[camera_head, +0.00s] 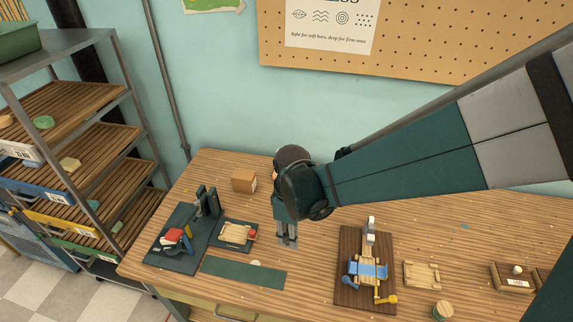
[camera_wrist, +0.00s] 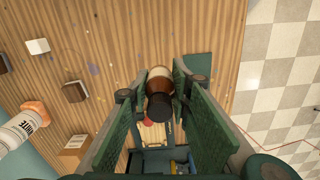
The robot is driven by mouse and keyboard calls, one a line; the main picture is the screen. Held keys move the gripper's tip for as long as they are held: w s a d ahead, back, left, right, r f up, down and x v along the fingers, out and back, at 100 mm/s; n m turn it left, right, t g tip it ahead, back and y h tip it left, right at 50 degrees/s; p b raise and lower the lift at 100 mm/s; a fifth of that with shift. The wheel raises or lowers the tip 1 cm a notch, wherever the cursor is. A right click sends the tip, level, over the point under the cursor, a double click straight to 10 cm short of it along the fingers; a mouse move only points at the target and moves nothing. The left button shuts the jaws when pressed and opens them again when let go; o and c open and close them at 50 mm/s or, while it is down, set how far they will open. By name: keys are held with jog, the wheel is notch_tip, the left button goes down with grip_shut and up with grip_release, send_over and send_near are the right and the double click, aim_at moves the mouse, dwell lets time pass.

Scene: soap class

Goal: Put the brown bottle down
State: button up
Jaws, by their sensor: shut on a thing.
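The brown bottle (camera_wrist: 160,74) shows in the wrist view, with a pale label band and a dark cap turned toward the camera. My gripper (camera_wrist: 160,88) is shut on it, one green finger on each side. In the head view my gripper (camera_head: 287,238) hangs over the wooden workbench (camera_head: 320,215), between the small soap tray and the board with the blue device. I cannot make out the bottle there. Whether its base touches the bench cannot be told.
A green mat (camera_head: 243,272) lies near the bench's front edge. A dark stand (camera_head: 178,240), a soap tray (camera_head: 238,233) and a cardboard box (camera_head: 244,181) are to the left. A board with a blue device (camera_head: 350,292) stands right. A white bottle (camera_wrist: 20,130) shows in the wrist view.

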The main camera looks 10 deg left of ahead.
jog(key=n+p, duration=0.1)
jog(key=n, duration=0.1)
send_over(267, 203)
jog(key=shift+s+f, duration=0.1)
dwell(0.3)
jog(key=shift+f+b, duration=0.3)
jog(key=shift+f, duration=2.8)
jog(key=shift+f, duration=0.15)
jog(key=shift+f, duration=1.75)
jog(key=shift+f+b, duration=0.15)
jog(key=shift+b, duration=0.15)
jog(key=o, duration=0.9)
notch_tip(267, 203, up, 12)
jog(key=shift+r+p, duration=0.2)
jog(key=shift+p, duration=0.45)
